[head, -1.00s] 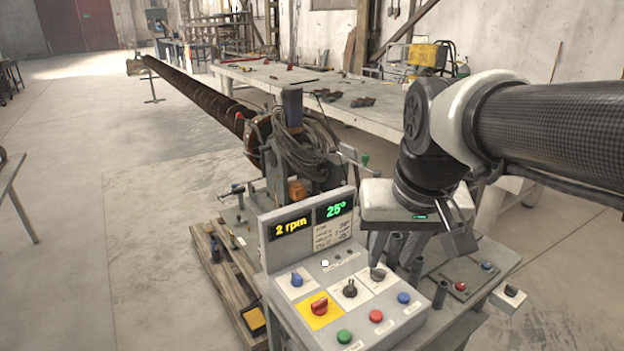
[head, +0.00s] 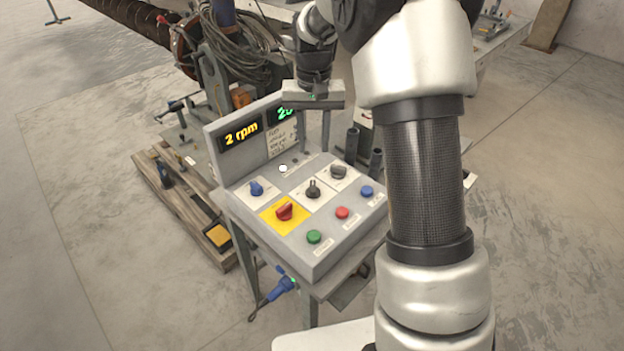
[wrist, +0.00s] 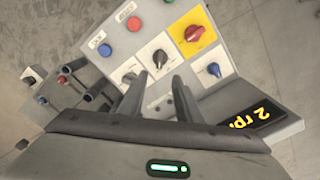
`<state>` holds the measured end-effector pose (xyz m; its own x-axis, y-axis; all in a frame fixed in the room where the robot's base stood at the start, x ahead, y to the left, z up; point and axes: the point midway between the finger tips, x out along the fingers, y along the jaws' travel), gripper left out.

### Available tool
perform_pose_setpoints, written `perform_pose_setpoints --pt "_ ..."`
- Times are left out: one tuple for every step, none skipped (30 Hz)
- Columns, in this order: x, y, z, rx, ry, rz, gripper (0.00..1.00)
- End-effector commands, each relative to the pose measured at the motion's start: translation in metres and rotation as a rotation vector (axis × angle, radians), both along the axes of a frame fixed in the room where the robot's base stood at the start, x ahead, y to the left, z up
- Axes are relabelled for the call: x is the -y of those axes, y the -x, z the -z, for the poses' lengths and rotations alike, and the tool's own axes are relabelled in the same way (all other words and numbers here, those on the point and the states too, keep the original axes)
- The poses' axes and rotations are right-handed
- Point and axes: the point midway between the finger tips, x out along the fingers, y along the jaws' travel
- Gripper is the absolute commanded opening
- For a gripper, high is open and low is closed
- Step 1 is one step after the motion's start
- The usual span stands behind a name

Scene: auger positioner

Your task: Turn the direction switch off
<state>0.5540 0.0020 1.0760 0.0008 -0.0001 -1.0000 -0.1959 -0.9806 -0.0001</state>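The control panel (head: 318,257) has several knobs and buttons, and its small labels are unreadable, so I cannot tell which is the direction switch. A black knob (head: 313,188) sits on a white plate in the middle. A blue knob (head: 256,188) is to its left and a grey-black knob (head: 339,171) to its upper right. A red knob (head: 284,211) sits on a yellow plate. My gripper (wrist: 160,82) is open and empty above the panel. In the wrist view the black knob (wrist: 160,58) appears just beyond the fingertips, apart from them.
Green (head: 314,237), red (head: 342,213) and blue (head: 367,191) buttons line the panel's front. The upright display (head: 241,134) reads 2 rpm; my gripper partly covers the green readout. A blue tool (head: 287,281) hangs in front. A wooden pallet (head: 185,210) lies on the left.

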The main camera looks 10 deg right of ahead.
Motion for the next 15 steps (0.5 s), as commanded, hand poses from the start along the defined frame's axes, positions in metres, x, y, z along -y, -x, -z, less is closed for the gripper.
perform_pose_setpoints --pt "0.0 0.001 0.014 -0.007 0.0 0.0 0.31" --pt "0.0 0.001 0.02 -0.005 0.0 0.0 0.31" --pt "0.0 0.002 0.029 -0.006 0.0 0.0 0.31" --pt "0.0 0.001 0.036 -0.006 0.0 0.0 0.31" --pt "0.0 0.001 0.043 -0.006 0.0 0.0 0.31" --pt "0.0 0.001 0.051 -0.005 0.0 -0.001 0.31" --pt "0.0 0.002 0.058 -0.005 0.0 -0.001 0.31" --pt "0.0 0.001 0.065 -0.006 0.0 -0.001 0.31" --pt "0.0 0.001 0.073 -0.005 0.0 -0.001 0.31" --pt "0.0 0.002 0.08 -0.006 0.0 -0.001 0.31" --pt "0.0 0.002 0.086 -0.006 0.0 -0.001 0.31" --pt "0.0 0.001 0.094 -0.005 0.0 -0.001 0.31" --pt "0.0 0.001 0.1 -0.005 0.0 -0.001 0.31" --pt "0.0 0.001 0.105 -0.004 0.0 -0.001 0.31" --pt "0.0 0.001 0.112 -0.004 0.0 -0.001 0.31"
